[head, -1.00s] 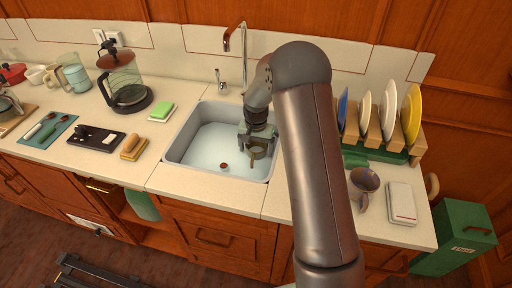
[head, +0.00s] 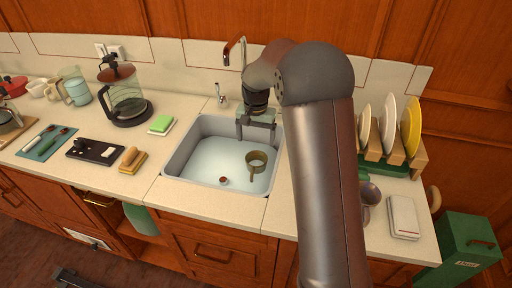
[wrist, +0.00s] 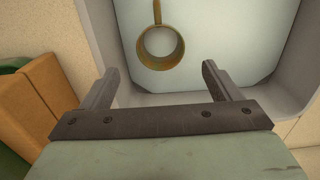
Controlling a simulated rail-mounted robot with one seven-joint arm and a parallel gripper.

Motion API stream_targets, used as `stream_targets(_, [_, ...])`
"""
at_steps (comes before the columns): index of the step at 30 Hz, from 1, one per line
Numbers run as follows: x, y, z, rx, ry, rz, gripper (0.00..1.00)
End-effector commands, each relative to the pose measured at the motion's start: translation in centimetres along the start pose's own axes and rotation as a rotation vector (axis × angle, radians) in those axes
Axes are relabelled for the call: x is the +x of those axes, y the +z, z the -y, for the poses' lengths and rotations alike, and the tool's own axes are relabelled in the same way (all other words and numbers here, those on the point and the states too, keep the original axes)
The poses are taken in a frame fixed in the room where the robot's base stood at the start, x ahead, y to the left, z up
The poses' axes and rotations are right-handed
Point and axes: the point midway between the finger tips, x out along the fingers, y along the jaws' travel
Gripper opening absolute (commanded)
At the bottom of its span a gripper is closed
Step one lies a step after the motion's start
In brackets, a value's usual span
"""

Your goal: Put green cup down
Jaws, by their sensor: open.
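The olive-green cup (head: 257,161) stands in the right part of the sink (head: 184,166), with its mouth up and its handle toward the front. In the wrist view the cup (wrist: 180,50) is ahead of the fingertips, its round mouth and long handle in sight. My gripper (head: 256,137) is open and empty, above and behind the cup and apart from it. In the wrist view both fingers of my gripper (wrist: 160,70) stand wide apart with nothing between them.
The faucet (head: 242,62) rises behind the sink. A dish rack (head: 400,165) with several plates, a purple-grey mug (head: 370,194) and a white box (head: 404,217) are on the right. A green sponge (head: 160,124) and a coffee press (head: 124,98) are on the left.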

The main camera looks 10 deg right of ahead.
Motion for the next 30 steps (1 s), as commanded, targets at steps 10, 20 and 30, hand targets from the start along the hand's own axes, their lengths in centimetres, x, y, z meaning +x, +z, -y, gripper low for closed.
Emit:
stream_targets(10, [-5.9,9.3,-4.0,-0.155,-0.007,-0.014,0.84])
stream_targets(20, [-6.7,26.2,-12.0,-0.424,-0.016,-0.031,0.84])
stream_targets(30, [-5.3,30.3,-14.1,-0.495,-0.017,-0.031,0.84])
